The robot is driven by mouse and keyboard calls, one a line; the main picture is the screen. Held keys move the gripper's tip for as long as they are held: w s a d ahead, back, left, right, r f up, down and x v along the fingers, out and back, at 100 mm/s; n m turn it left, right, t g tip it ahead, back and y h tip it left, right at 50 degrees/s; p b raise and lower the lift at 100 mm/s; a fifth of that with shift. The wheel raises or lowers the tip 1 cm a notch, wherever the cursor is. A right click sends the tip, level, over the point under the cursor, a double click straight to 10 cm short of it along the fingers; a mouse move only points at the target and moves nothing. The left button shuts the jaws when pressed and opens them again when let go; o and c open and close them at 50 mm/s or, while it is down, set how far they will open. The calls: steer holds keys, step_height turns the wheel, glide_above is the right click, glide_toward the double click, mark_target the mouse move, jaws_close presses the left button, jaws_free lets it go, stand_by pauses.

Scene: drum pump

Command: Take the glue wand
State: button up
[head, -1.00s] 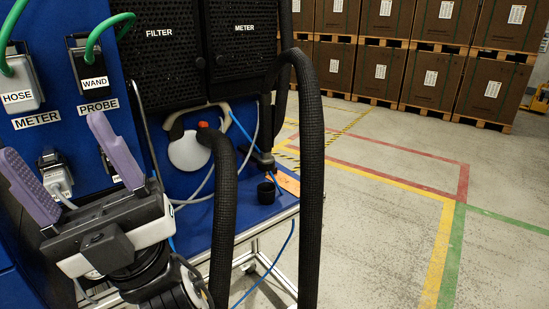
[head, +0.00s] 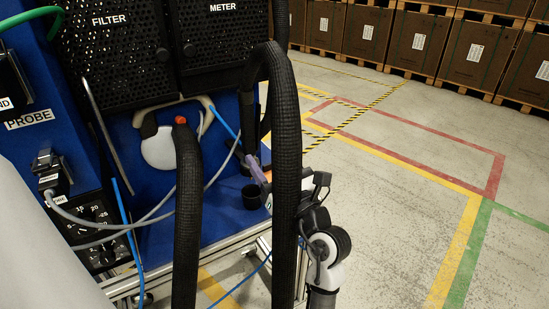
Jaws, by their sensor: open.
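My gripper (head: 256,168) is beside the blue drum pump cart, partly behind a thick black hose (head: 285,180). Its purple fingers point up and left toward the cart, and it is open. The near hose covers part of the gripper, so the gap between the fingers is hard to see. A thin blue tube (head: 225,124) runs down toward the fingers. The glue wand cannot be clearly made out; the area at the fingertips is small, dark and partly covered. A black cup (head: 252,197) stands on the cart's blue deck just below the fingers.
A second thick black hose (head: 187,220) rises left of the gripper. A white round container (head: 158,148) hangs behind it. The FILTER (head: 112,45) and METER (head: 222,35) panels are above. Boxes on pallets (head: 415,42) stand far back; the floor at right is clear.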

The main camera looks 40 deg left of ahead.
mark_target(252, 129)
steer(key=shift+t+h, duration=0.3)
steer(key=p+x, duration=0.1)
steer(key=x, duration=0.3)
steer(key=w+p+x, duration=0.1)
steer(key=x, duration=0.3)
steer(key=shift+w+a+f+p, duration=0.1)
steer(key=shift+w+a+p, duration=0.1)
steer(key=shift+p, duration=0.1)
steer(key=shift+w+a+p, duration=0.3)
steer(key=shift+a+p, duration=0.2)
steer(key=shift+a, duration=0.35)
steer(key=c, duration=0.8)
steer(key=shift+o, duration=0.2)
